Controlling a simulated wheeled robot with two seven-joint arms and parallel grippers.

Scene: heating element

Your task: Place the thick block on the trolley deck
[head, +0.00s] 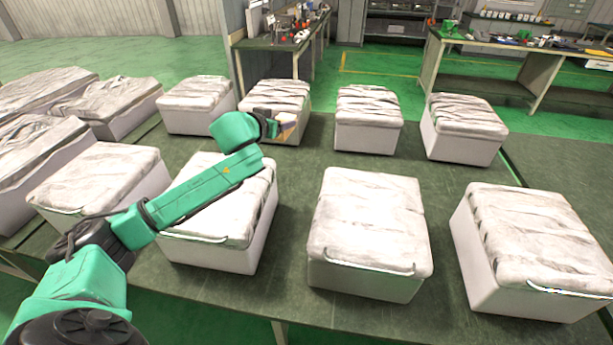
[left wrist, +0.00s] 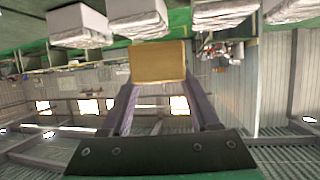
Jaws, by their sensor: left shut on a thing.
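The thick block (left wrist: 158,62) is tan and shows between the two fingers of my left gripper (left wrist: 160,88) in the left wrist view. The left gripper is shut on it. In the head view my green left arm reaches out from the lower left, and the left gripper (head: 277,128) is over the table among the back row of white boxes. Only a small tan part of the block (head: 289,131) shows there, the rest hidden by the gripper. I cannot pick out the trolley deck in either view. My right gripper is not in view.
Several white boxes with wrinkled covers, such as the front middle one (head: 368,225), stand in rows on a dark green table (head: 300,172). Bare strips run between the rows. Workbenches with tools (head: 515,48) stand behind on the green floor (head: 380,72).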

